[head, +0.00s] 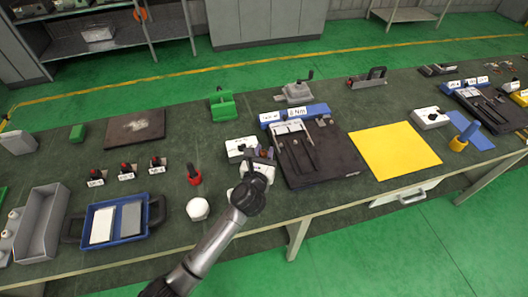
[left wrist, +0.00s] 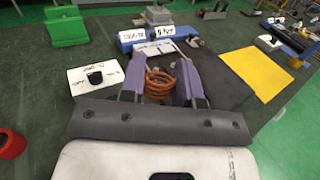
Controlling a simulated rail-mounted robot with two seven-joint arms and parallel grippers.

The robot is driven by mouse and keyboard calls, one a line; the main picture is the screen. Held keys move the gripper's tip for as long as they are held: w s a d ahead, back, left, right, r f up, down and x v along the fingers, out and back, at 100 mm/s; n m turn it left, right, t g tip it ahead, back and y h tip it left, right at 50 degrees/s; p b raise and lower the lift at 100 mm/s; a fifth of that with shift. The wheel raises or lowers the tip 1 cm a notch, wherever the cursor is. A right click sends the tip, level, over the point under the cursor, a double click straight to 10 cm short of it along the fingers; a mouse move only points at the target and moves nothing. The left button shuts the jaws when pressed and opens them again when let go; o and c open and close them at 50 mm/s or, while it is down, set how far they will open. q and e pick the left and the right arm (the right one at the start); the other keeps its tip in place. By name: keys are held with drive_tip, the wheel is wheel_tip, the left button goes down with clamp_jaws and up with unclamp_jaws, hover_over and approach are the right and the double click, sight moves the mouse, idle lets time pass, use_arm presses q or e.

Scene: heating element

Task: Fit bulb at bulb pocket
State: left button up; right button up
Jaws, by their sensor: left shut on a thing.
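My left gripper (head: 264,154) is above the bench, by the near left edge of a dark fixture (head: 335,165) with pale strips on it. In the left wrist view, its two purple fingers (left wrist: 160,80) are shut on a coiled copper-orange piece (left wrist: 158,84), which shows between them. I cannot tell whether a bulb is at the end of this coil, and its far end is unclear. A white box with a black knob (left wrist: 82,83) is left of the fingers; it also shows in the head view (head: 236,146). I cannot make out the bulb pocket. My right gripper is not in view.
A blue block with white labels (head: 271,120) stands behind the fixture. A yellow mat (head: 396,151) lies to its right. A red holder (head: 194,176), a white round thing (head: 198,209) and a blue tray (head: 88,236) are to the left. A green block (head: 222,106) stands farther back.

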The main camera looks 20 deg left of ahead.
use_arm(q)
drive_tip(key=shift+r+p, duration=0.1)
drive_tip(key=shift+p, duration=0.2)
drive_tip(key=shift+f+b, duration=2.2)
drive_tip(key=shift+f, duration=0.8)
drive_tip(key=shift+p, duration=0.5)
drive_tip(key=shift+f, duration=0.6)
drive_tip(key=shift+f+b, duration=1.15)
drive_tip(key=shift+f, duration=0.15)
